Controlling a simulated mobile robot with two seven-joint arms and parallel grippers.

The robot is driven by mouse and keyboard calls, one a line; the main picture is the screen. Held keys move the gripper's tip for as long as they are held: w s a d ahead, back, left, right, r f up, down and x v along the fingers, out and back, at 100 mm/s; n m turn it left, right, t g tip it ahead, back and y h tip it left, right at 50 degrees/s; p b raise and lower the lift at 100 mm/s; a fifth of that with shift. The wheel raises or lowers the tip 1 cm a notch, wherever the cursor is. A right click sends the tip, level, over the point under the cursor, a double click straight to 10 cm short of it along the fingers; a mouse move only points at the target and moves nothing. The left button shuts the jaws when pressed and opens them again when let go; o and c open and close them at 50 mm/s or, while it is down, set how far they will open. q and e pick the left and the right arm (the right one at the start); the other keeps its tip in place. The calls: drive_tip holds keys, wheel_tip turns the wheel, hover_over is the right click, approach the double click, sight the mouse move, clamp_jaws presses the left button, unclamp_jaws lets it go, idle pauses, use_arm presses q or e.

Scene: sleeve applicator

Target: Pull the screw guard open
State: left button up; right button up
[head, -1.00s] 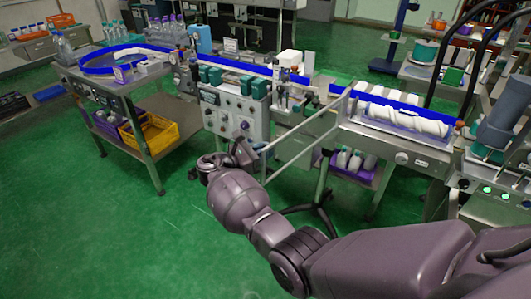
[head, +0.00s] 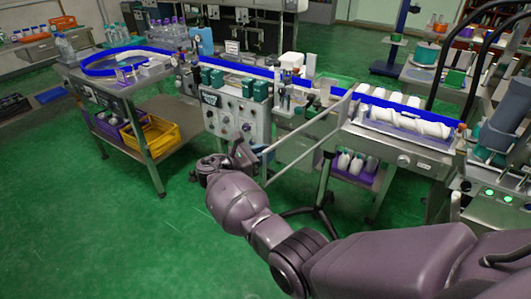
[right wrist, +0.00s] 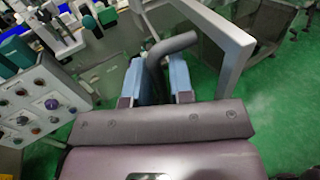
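The screw guard (head: 318,118) is a clear panel in a grey metal frame. In the head view it stands out at an angle from the conveyor's front, its near end toward my right gripper (head: 250,152). In the right wrist view its frame (right wrist: 232,48) runs across the top. A bent grey handle (right wrist: 172,45) comes down between the blue-padded fingers of my right gripper (right wrist: 158,82). The fingers sit close on both sides of the handle and appear shut on it. The fingertips are small in the head view. My left gripper is not in view.
A control panel (head: 238,118) with knobs stands left of my right gripper. A conveyor with a white screw (head: 405,122) runs behind the guard. A steel table (head: 120,84) with crates below is at the left. Green floor (head: 110,235) is clear at front left.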

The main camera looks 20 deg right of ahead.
drive_tip(key=s+a+b, duration=0.1)
drive_tip(key=a, duration=0.9)
drive_tip(key=shift+a, duration=0.15)
drive_tip(key=w+a+m+t+y, duration=0.3)
drive_tip(key=w+m+t+y, duration=0.2)
drive_tip(key=w+t+y, duration=0.3)
drive_tip(key=s+d+f+m+y, duration=0.3)
drive_tip(key=s+d+f+m, duration=0.1)
drive_tip(key=s, duration=1)
drive_tip(key=s+d+f+m+t+y, duration=0.1)
drive_tip(key=s+d+f+m+y, duration=0.2)
drive_tip(key=s, duration=1.1)
drive_tip(key=s+d+f+m+y, duration=0.3)
drive_tip(key=s+d+f+m, duration=0.3)
drive_tip(key=s+f, duration=0.6)
drive_tip(key=shift+s+d+f+y, duration=0.3)
drive_tip(key=shift+s+d+y, duration=0.1)
drive_tip(key=shift+s+d, duration=0.85)
